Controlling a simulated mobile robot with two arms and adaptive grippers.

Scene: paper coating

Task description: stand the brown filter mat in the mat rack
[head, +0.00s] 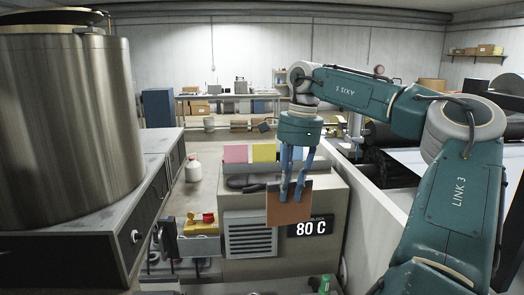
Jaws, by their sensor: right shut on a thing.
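My right gripper (292,192) is shut on the brown filter mat (288,208), a flat square sheet. It holds the mat upright by its top edge, in front of the beige machine with the 80 C display (311,228). Behind the gripper, a pink mat (235,153), a yellow mat (264,153) and a blue mat stand in a row in what looks like the mat rack (240,168) on top of the machine. The gripper fingers partly cover the blue mat. The rack's slots are too small to make out. My left gripper is not in view.
A large metal drum (70,125) stands on a dark cabinet at the left. A black looped part (245,184) lies on the machine top before the rack. A yellow box with a red knob (203,222) is left of the machine. A white bottle (193,171) stands on the floor.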

